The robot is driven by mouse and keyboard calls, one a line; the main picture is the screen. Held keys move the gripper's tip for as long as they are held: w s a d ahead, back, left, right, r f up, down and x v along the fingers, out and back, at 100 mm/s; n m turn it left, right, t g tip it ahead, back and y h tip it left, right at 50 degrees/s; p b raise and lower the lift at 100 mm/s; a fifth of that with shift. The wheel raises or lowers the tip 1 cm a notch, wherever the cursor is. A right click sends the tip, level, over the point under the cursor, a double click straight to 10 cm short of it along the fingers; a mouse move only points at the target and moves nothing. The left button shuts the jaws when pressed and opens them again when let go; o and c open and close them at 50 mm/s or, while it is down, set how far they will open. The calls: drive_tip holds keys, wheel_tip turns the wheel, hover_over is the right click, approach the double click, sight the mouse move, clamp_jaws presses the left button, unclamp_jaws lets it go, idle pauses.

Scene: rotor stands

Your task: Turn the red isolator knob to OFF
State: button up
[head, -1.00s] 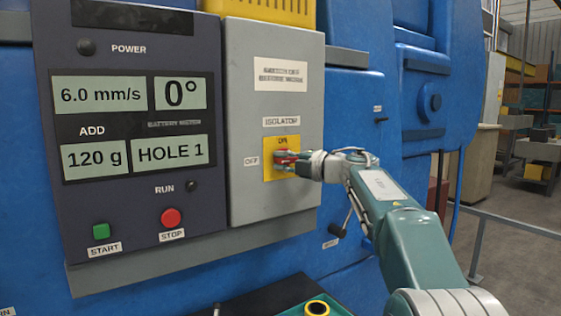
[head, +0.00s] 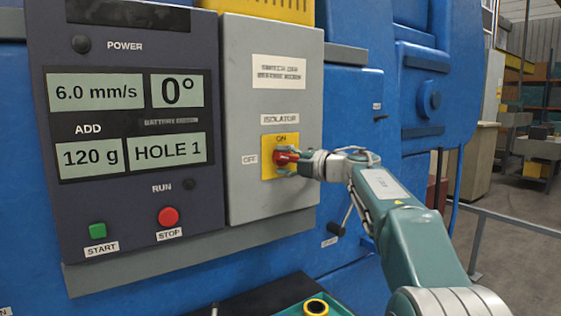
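The red isolator knob (head: 284,158) sits on a yellow plate (head: 267,170) on the grey isolator box (head: 240,200) in the head view. ON is printed above the knob and OFF stands on a label (head: 249,159) to its left. My gripper (head: 290,160) reaches in from the right, with its fingers at the knob. The fingers partly hide the knob. The view is too small to tell whether they are closed on it or which way the knob points.
Left of the box is a dark panel with lit displays (head: 98,92), a green START button (head: 97,231) and a red STOP button (head: 168,217). A green tray (head: 290,311) with a yellow ring (head: 316,307) is below. A grey rail (head: 510,224) stands at the right.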

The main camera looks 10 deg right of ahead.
drive_tip(key=v, duration=1.1)
drive_tip(key=shift+d, duration=0.2)
drive_tip(key=shift+s, duration=0.1)
drive_tip(key=s+d+r+m+t+h, duration=0.1)
drive_tip(key=s+m+t+h, duration=0.55)
drive_tip(key=m+h, duration=0.85)
drive_tip(key=s+a+f+m+g, duration=0.2)
drive_tip(key=s+f+m+g, duration=0.2)
drive_tip(key=s+f, duration=0.5)
drive_tip(key=s+a+f+m+g+y, duration=0.1)
drive_tip(key=s+a+f+m+g, duration=0.2)
drive_tip(key=s+f, duration=0.6)
drive_tip(key=s+a+f+m+g+y, duration=0.1)
drive_tip(key=s+a+f+m+g, duration=0.2)
drive_tip(key=s+f, duration=0.6)
wheel_tip(320, 180, down, 3)
drive_tip(key=m+g, duration=0.2)
drive_tip(key=g, duration=0.1)
drive_tip(key=shift+f, duration=0.2)
drive_tip(key=shift+g, duration=0.25)
